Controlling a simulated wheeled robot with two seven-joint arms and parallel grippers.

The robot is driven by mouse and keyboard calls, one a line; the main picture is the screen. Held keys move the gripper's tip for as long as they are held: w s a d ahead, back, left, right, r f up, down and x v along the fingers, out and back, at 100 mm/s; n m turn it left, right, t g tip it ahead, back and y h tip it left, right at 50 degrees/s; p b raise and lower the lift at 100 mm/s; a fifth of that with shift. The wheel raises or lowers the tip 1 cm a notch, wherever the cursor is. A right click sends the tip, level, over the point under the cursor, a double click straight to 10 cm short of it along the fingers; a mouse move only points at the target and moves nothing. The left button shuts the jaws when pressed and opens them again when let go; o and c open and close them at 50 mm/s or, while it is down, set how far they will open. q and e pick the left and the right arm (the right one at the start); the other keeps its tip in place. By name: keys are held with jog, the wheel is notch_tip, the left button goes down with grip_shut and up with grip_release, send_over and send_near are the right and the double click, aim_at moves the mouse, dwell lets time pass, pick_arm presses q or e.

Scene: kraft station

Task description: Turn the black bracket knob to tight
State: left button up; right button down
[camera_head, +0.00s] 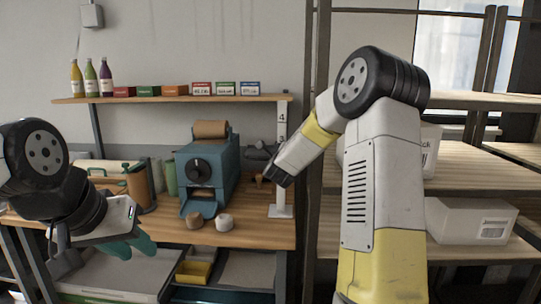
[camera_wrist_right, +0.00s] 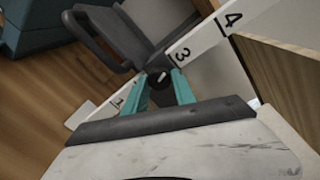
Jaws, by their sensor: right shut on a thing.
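A white upright post (camera_head: 281,190) with printed numbers stands on a flat base at the right end of the bench. A black bracket (camera_head: 257,152) sits on the post; it also shows in the right wrist view (camera_wrist_right: 110,35). The bracket's black knob (camera_wrist_right: 158,77) is between the teal fingertips of my right gripper (camera_wrist_right: 162,86), which is shut on it. In the head view the right gripper (camera_head: 272,178) reaches the post from the right, and its fingers are mostly hidden. My left gripper (camera_head: 130,248) is open and empty at the bench's front left edge.
A blue machine (camera_head: 207,172) with a black dial stands left of the post, with two small round pieces (camera_head: 210,222) before it. A shelf (camera_head: 180,98) with bottles and small boxes runs above.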

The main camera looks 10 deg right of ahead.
jog(key=shift+m, duration=0.5)
jog(key=c, duration=1)
grip_release()
